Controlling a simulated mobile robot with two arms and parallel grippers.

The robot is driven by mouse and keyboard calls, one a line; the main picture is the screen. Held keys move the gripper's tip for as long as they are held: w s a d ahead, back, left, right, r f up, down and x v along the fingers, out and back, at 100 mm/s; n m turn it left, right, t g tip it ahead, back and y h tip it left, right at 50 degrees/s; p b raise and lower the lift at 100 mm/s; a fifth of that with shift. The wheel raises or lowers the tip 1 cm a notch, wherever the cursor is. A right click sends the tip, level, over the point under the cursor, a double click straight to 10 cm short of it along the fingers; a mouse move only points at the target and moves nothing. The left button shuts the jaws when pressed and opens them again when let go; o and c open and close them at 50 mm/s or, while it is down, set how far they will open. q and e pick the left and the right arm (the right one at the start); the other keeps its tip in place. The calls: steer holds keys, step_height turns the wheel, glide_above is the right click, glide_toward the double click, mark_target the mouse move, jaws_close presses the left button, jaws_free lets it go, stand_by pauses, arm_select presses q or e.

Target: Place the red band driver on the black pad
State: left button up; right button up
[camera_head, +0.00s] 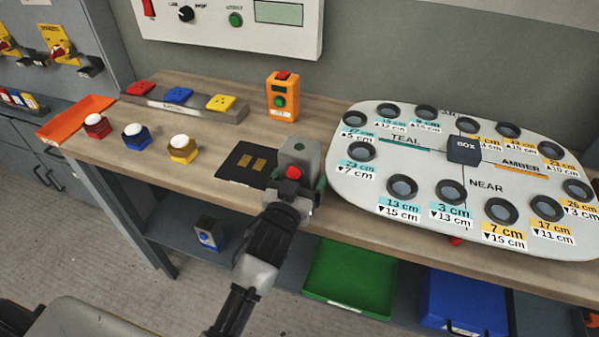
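A red piece with a white domed top (97,125) stands at the left of the bench, beside similar blue (135,135) and yellow (182,148) ones. I cannot tell for sure that it is the red band driver. The black pad (237,175) lies flat mid-bench, with two gold rectangles on it. My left gripper (294,177) is just right of the pad, at a grey block (299,149) with a round red part showing in front. The gripper hides much of the block, and I cannot tell whether its fingers grip it. My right gripper is not in view.
A large white board (350,205) with several round holes fills the bench's right side. An orange control box (283,97) stands behind the pad. A grey bar (180,107) with red, blue and yellow blocks is at the back. Green (350,275) and blue (465,300) bins sit below.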

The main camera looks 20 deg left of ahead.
mark_target(299, 147)
arm_select(q)
steer(key=c, duration=0.9)
step_height(299, 147, up, 10)
steer(key=shift+f+p, duration=0.1)
steer(key=shift+p, duration=0.2)
steer(key=s+f, duration=0.2)
steer(key=s+a+f, duration=0.1)
steer(key=s, duration=0.1)
steer(key=s+f, duration=0.1)
steer(key=f, duration=0.1)
steer(key=shift+s+a+f, duration=0.35)
steer(key=shift+s+a, duration=0.05)
steer(key=shift+y, duration=0.3)
steer(key=s+f, duration=0.1)
steer(key=s, duration=0.2)
steer(key=s+a+f, duration=0.1)
steer(key=s, duration=0.2)
steer(key=s+a+f, duration=0.1)
steer(key=s+f, duration=0.1)
steer(key=s, duration=0.1)
steer(key=shift+a, duration=0.15)
